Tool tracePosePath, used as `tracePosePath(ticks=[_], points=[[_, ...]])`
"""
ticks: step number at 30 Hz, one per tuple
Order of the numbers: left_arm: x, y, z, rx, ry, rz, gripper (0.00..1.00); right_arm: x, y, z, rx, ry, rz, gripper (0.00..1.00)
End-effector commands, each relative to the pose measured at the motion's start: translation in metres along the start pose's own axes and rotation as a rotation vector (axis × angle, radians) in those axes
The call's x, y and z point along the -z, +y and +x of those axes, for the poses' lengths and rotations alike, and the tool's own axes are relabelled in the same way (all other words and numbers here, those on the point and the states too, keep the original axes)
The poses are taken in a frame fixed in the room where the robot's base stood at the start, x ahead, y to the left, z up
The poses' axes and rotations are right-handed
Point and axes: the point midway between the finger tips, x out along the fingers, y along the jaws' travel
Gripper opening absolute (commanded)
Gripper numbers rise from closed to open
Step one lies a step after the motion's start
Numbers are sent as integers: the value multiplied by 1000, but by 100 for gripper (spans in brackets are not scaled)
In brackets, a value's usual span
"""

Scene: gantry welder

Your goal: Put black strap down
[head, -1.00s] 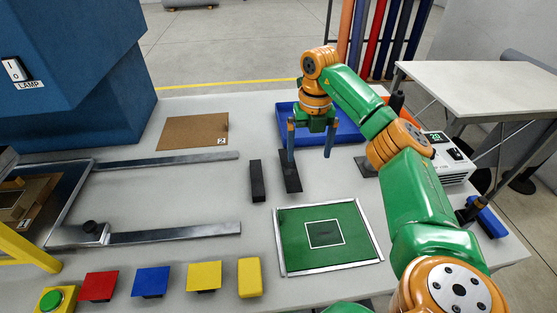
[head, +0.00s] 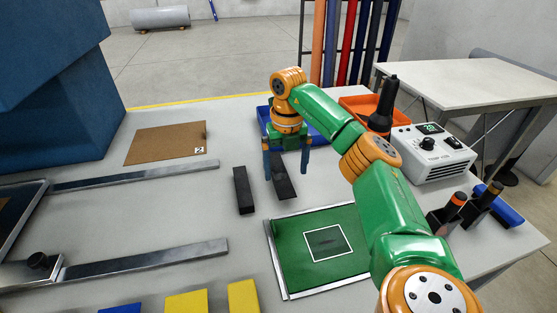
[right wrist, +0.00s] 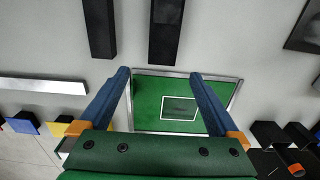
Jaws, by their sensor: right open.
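Two black straps lie on the grey table. One black strap (head: 283,183) is below my right gripper, and the other black strap (head: 243,190) is just left of it. They also show side by side at the top of the right wrist view, the nearer one (right wrist: 166,30) ahead of the gap between the fingertips and the other (right wrist: 99,25) to its left. My right gripper (head: 286,171) is open, with its blue fingers apart and nothing between them; they also show in the right wrist view (right wrist: 160,74). My left gripper is not in view.
A green mat with a metal border (head: 277,262) lies in front of the straps. A blue tray (head: 319,138) is behind the gripper. A brown board (head: 160,145), metal rails (head: 150,262), an orange bin (head: 355,103) and a white control box (head: 435,150) stand around. Table between rails is clear.

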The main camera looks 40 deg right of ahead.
Motion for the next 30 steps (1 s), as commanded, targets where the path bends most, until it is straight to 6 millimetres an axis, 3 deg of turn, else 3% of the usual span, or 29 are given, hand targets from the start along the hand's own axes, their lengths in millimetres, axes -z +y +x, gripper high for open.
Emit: tracePosePath(ticks=[9,13,30], points=[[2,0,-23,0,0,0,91,-5,-4,46,2,7,2,98],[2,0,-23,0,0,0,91,-6,-4,67,2,3,0,98],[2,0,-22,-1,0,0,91,-6,-4,73,1,0,-1,98]])
